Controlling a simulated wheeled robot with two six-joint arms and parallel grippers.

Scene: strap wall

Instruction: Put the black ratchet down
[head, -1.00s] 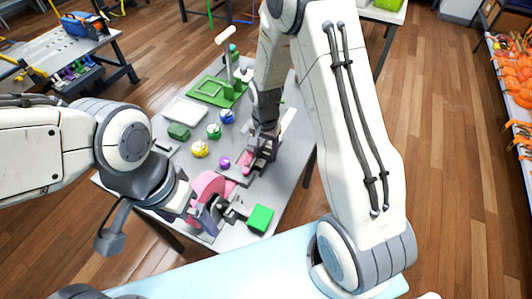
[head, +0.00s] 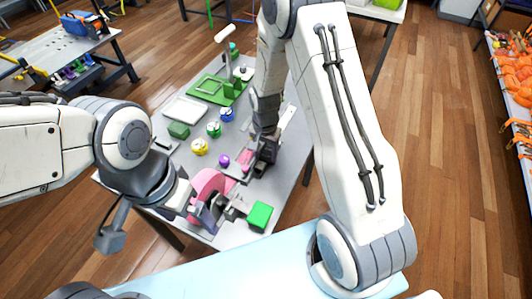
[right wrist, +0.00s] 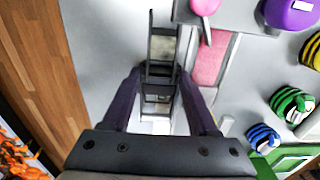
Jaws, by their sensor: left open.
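The black ratchet (right wrist: 162,48) is a dark, ladder-like frame between the two fingers of my right gripper (right wrist: 162,88) in the right wrist view. The fingers close in on its sides, low over the grey table. I cannot tell whether it touches the tabletop. In the head view my right gripper (head: 264,150) is above the right side of the table, and the ratchet is mostly hidden there. A pink strap (right wrist: 210,60) lies right beside the ratchet. My left gripper (head: 228,208) is open near a pink roll (head: 207,185) at the near edge.
The grey table (head: 185,150) carries a green block (head: 179,130), a white tray (head: 184,109), a green tray (head: 208,88) and yellow, green, blue and purple round pieces. A green cube (head: 260,215) is close to my left gripper. Bare tabletop shows left of the ratchet (right wrist: 105,40).

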